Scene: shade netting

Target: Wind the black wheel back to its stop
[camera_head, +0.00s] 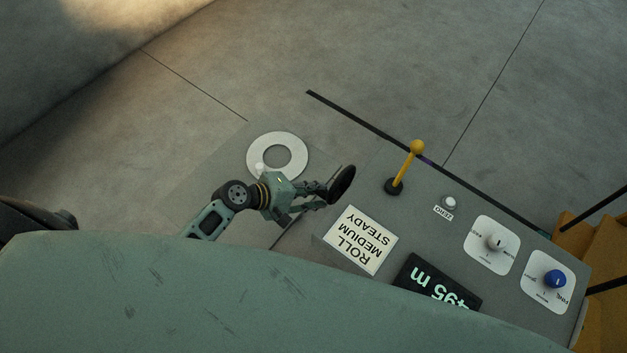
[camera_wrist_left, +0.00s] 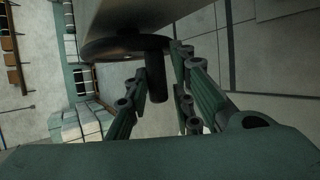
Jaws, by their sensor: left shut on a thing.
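The black wheel (camera_head: 343,184) is mounted at the left end of the grey console and shows nearly edge-on in the head view. In the left wrist view the wheel (camera_wrist_left: 105,48) is a dark disc with a short peg handle (camera_wrist_left: 156,88) sticking out towards the camera. My left gripper (camera_head: 323,194) is at the wheel, and its fingers (camera_wrist_left: 164,70) are closed around the peg in the left wrist view. The fingers partly hide the peg. The display (camera_head: 437,282) is upside down and partly covered; it seems to read 495 m. My right gripper does not show.
The grey console (camera_head: 395,225) carries a yellow lever (camera_head: 416,149), a white ZERO button (camera_head: 449,202), a ROLL MEDIUM STEADY card (camera_head: 360,240), a white knob (camera_head: 494,242) and a blue knob (camera_head: 555,278). A white ring (camera_head: 293,143) lies left of the wheel. Open floor lies beyond.

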